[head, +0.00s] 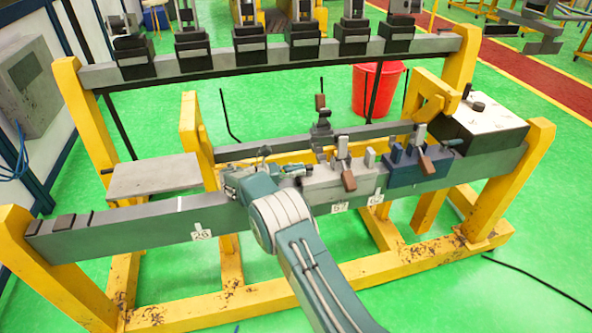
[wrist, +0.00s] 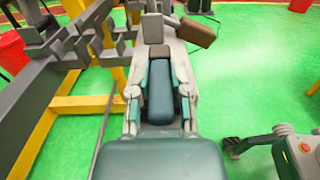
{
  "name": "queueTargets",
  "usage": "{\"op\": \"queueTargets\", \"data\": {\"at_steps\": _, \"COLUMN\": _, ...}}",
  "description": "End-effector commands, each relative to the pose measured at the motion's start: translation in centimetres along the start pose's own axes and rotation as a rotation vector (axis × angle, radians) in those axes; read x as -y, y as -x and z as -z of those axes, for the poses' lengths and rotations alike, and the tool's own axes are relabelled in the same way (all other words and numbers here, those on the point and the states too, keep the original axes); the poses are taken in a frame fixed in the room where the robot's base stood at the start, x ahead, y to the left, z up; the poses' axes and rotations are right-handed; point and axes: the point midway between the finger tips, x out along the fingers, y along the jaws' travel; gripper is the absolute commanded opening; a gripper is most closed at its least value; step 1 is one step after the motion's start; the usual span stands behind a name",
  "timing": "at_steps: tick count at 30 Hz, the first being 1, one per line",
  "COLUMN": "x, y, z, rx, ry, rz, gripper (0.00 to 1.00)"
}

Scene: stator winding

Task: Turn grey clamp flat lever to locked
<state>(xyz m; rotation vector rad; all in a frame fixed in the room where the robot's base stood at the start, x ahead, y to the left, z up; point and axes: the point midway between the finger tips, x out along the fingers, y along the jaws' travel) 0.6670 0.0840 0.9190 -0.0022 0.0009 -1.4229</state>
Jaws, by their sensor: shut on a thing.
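The grey clamp (head: 338,180) sits on the front grey beam, with a brown handle (head: 349,181) on its front. In the wrist view, the grey clamp (wrist: 155,28) is ahead, with its brown handle (wrist: 194,33) to the right. Its flat lever (wrist: 159,92) appears as a long teal block between my fingers, pointing from the clamp toward my wrist. My gripper (head: 291,170) is at the clamp's left end, shut on this lever; in the wrist view its fingers (wrist: 160,102) flank the teal block. The lever's pivot is not clear.
A blue clamp (head: 408,170) with a brown handle stands just right of the grey one. Another brown-handled clamp (head: 321,118) stands behind. A white-topped box (head: 482,115) is at the right end. A red bucket (head: 377,90) stands behind the beam. The green floor in front is partly open.

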Motion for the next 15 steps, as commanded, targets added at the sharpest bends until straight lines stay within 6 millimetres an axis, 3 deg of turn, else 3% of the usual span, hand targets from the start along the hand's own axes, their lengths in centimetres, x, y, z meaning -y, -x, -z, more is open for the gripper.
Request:
{"op": "queueTargets", "data": {"at_steps": 6, "x": -0.29, "y": 0.10, "z": -0.24, "rx": 0.000, "ry": -0.007, "rz": -0.010, "gripper": 0.00}}
{"op": "queueTargets", "data": {"at_steps": 7, "x": -0.30, "y": 0.11, "z": -0.24, "rx": 0.000, "ry": -0.007, "rz": -0.010, "gripper": 0.39}}
{"op": "queueTargets", "data": {"at_steps": 9, "x": -0.26, "y": 0.13, "z": -0.23, "rx": 0.000, "ry": -0.006, "rz": -0.009, "gripper": 0.60}}
{"op": "queueTargets", "data": {"at_steps": 15, "x": -0.13, "y": 0.14, "z": -0.17, "rx": 0.001, "ry": -0.004, "rz": -0.005, "gripper": 0.60}}
